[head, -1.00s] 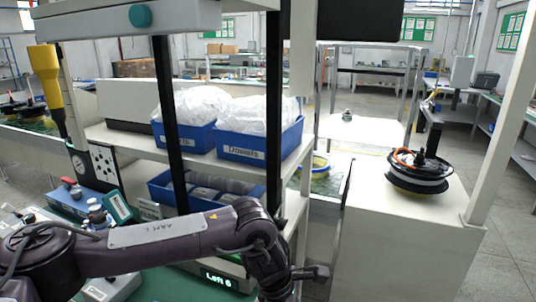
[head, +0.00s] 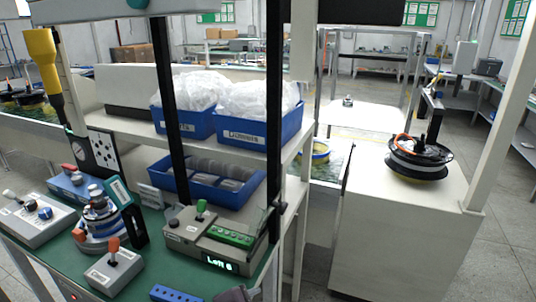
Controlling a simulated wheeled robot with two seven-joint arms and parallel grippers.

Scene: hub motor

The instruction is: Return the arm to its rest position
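Only a small dark piece, probably of my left arm, shows at the bottom edge of the head view. Neither gripper is in view, so I cannot see whether either holds anything. A hub motor (head: 420,158), black with a pale rim and orange cable, sits on a white cabinet (head: 400,235) at the right, apart from any gripper.
The green bench (head: 55,238) carries a grey control box (head: 38,218), a stacked round fixture (head: 98,222), a joystick box (head: 115,272) and a display unit (head: 200,240). Blue bins (head: 240,140) with white bags stand on the shelf above. A blue block (head: 175,294) lies near the front.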

